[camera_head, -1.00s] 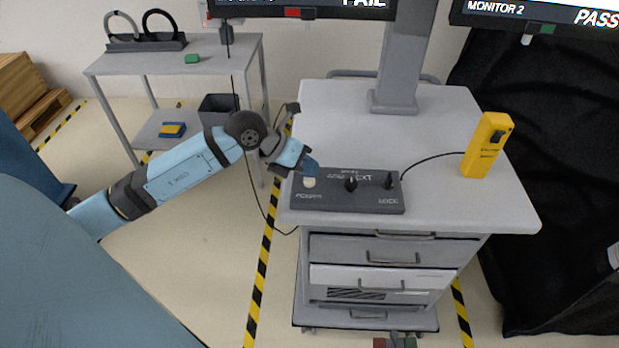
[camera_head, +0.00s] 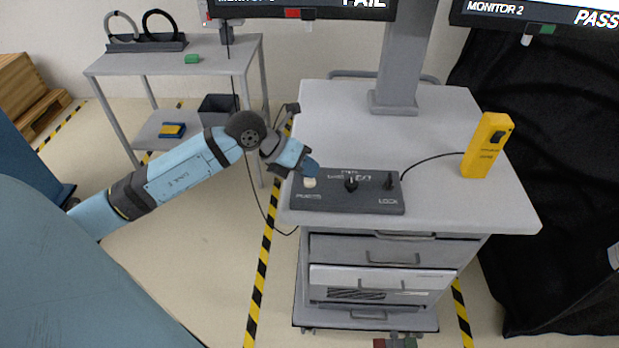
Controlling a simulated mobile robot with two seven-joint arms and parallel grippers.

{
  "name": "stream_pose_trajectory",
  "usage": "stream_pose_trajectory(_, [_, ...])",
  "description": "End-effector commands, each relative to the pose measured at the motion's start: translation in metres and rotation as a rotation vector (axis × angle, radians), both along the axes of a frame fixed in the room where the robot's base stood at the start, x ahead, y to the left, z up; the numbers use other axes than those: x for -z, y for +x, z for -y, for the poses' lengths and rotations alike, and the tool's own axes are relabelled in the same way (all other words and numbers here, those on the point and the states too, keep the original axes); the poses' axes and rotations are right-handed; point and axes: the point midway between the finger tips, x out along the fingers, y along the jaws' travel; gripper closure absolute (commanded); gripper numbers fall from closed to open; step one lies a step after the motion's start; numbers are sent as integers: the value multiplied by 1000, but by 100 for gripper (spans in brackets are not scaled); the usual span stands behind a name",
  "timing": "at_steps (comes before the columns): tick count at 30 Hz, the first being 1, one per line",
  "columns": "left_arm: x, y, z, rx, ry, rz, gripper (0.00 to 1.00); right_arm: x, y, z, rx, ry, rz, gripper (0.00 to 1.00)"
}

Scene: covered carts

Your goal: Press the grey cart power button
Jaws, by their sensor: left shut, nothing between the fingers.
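The grey cart (camera_head: 450,205) stands right of centre with a dark control panel (camera_head: 345,204) near its front left edge. The panel has a pale round button (camera_head: 309,183) at its left, a black knob (camera_head: 351,184) in the middle and a black switch (camera_head: 389,182) at the right. My left gripper (camera_head: 311,170) is shut and empty, its dark blue tip just above and behind the pale button. I cannot tell whether the tip touches it. A small part at the bottom edge may be my right gripper, but its jaws cannot be made out.
A yellow handheld box (camera_head: 486,146) stands on the cart's right side, its black cable running to the panel. A monitor post (camera_head: 402,60) rises at the back. A grey side table (camera_head: 215,62) stands at the left. Black cloth (camera_head: 560,190) hangs at the right.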

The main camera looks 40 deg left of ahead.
Motion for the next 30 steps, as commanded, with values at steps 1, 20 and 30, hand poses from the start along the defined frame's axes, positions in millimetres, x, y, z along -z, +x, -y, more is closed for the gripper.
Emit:
stream_pose_trajectory(1, [0, 0, 0, 0, 0, 0, 100, 0, 0, 0, 0, 0, 0, 100])
stream_pose_trajectory(20, [6, 0, 0, 0, 0, 0, 100, 4, 0, 0, 0, 0, 0, 100])
stream_pose_trajectory(30, [10, 0, 0, 1, 1, -2, 100, 6, 0, 0, 1, -1, 0, 100])
